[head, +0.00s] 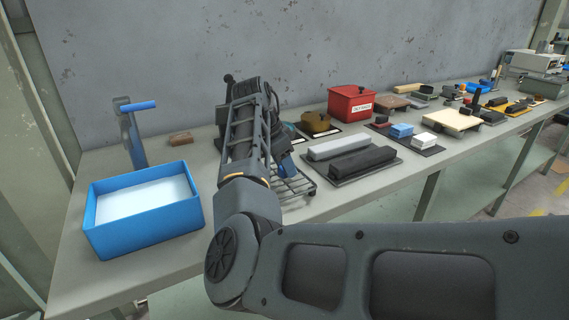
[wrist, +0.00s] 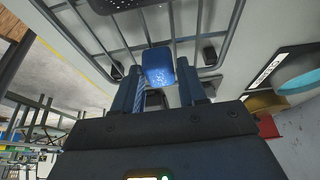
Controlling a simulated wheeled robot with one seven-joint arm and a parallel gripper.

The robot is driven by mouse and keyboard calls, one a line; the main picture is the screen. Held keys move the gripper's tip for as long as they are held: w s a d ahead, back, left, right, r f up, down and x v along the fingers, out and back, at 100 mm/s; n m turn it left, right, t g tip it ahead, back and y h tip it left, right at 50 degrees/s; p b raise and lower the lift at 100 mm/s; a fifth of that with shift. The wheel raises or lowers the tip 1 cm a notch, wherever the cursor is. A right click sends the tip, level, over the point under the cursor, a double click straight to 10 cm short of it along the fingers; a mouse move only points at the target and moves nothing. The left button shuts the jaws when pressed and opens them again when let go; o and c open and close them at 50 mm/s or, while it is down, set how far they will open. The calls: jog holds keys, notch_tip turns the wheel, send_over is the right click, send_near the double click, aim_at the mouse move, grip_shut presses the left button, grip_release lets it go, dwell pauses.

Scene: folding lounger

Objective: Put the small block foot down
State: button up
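A small blue block (wrist: 158,66) sits between the tips of my gripper (wrist: 160,82) in the wrist view. It fills the gap between the two blue fingers, which appear closed on its sides. A grey wire frame (wrist: 105,32) with dark feet lies just beyond the fingertips. In the head view the wire frame (head: 300,186) stands on the bench, with my gripper (head: 287,166) low over it. My arm hides part of the frame, and the block cannot be made out there. I cannot tell whether the block touches the frame.
A blue tray (head: 150,235) stands left on the grey bench (head: 235,258), with an upright blue-handled thing (head: 134,130) behind it. Right of the frame lie long grey and black blocks (head: 340,145) on a mat. A red box (head: 350,103) stands farther back.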

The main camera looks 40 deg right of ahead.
jog(key=shift+o, duration=1.4)
jog(key=v, duration=1.2)
jog(key=shift+b, duration=0.3)
jog(key=shift+r, duration=0.15)
